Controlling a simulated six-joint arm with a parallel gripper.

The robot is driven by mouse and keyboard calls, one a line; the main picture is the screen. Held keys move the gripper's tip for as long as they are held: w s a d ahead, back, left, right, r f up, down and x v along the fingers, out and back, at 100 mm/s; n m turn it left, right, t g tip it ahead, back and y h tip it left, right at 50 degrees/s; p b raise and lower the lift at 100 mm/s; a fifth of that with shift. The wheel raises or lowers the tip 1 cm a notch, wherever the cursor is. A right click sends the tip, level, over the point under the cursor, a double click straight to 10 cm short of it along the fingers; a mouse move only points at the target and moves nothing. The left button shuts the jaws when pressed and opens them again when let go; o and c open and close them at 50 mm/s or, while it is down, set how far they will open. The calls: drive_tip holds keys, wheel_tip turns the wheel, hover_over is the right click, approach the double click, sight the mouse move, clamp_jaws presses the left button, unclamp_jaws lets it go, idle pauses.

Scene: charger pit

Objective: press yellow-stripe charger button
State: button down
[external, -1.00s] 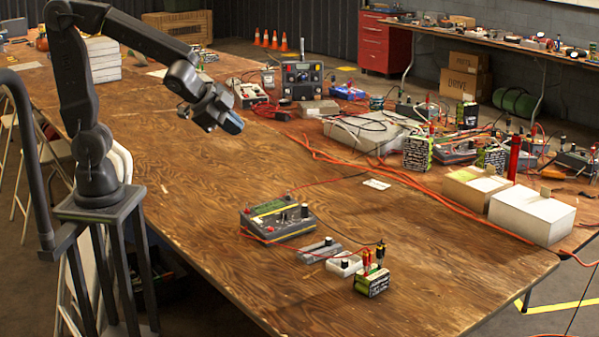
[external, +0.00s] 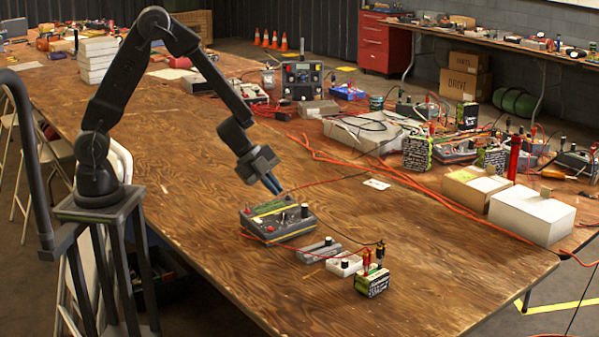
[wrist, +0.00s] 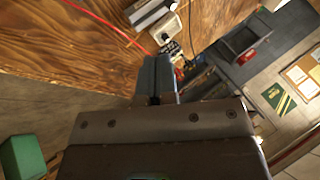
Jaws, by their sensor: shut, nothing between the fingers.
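The yellow-striped charger (external: 278,222) is a dark grey box on the plywood table, with a green label, a yellow stripe and small knobs on top. My gripper (external: 273,186) is shut and empty, its fingers pointing down just above the charger's back part. A small gap seems to show between the fingertips and the charger top. In the wrist view, my gripper's shut fingers (wrist: 157,72) fill the middle. I cannot make out the charger or its button there.
A grey block (external: 319,250), a white block with a black knob (external: 345,265) and a green-black battery (external: 372,281) stand in front right of the charger. Red cables (external: 405,176) run across the table.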

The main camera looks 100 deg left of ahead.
sight(271, 233)
drive_tip(key=shift+f, duration=0.1)
drive_tip(key=shift+s+a+f, duration=0.2)
drive_tip(key=shift+f, duration=1.2)
drive_tip(key=shift+s+a+f, duration=0.2)
drive_tip(key=shift+f, duration=1.2)
drive_tip(key=shift+s+a+f, duration=0.2)
drive_tip(key=shift+f, duration=1.2)
drive_tip(key=shift+f, duration=0.4)
drive_tip(key=shift+s+f, duration=0.1)
drive_tip(key=shift+f, duration=0.25)
drive_tip(key=shift+r, duration=0.75)
drive_tip(key=shift+r, duration=0.1)
drive_tip(key=shift+w+d+r, duration=0.1)
drive_tip(key=shift+w+r, duration=0.05)
drive_tip(key=shift+r, duration=0.65)
drive_tip(key=shift+w+d+r, duration=0.15)
drive_tip(key=shift+r, duration=0.65)
drive_tip(key=shift+w+d+r, duration=0.1)
drive_tip(key=shift+w+r, duration=0.05)
drive_tip(key=shift+r, duration=0.65)
